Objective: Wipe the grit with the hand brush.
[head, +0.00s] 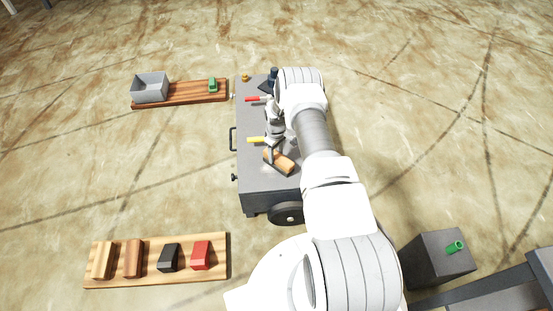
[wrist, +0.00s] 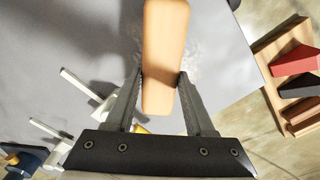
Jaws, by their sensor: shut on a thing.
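The hand brush (head: 285,164) shows a tan wooden body, low over the grey cart top (head: 257,178) near its front end. In the wrist view the brush (wrist: 165,40) runs lengthwise between my fingers. My gripper (wrist: 160,82) is shut on its sides. The gripper also shows in the head view (head: 275,152), partly covered by my arm. Pale, faint specks that look like the grit (wrist: 196,48) lie on the grey surface beside the brush. The bristles are hidden, so I cannot tell if they touch the surface.
A yellow-handled tool (head: 256,140), a red-handled tool (head: 252,99) and a dark blue object (head: 270,80) are on the cart. One wooden board (head: 180,99) holds a grey bin (head: 150,87) and green block. Another board (head: 150,279) holds several blocks. Open floor surrounds the cart.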

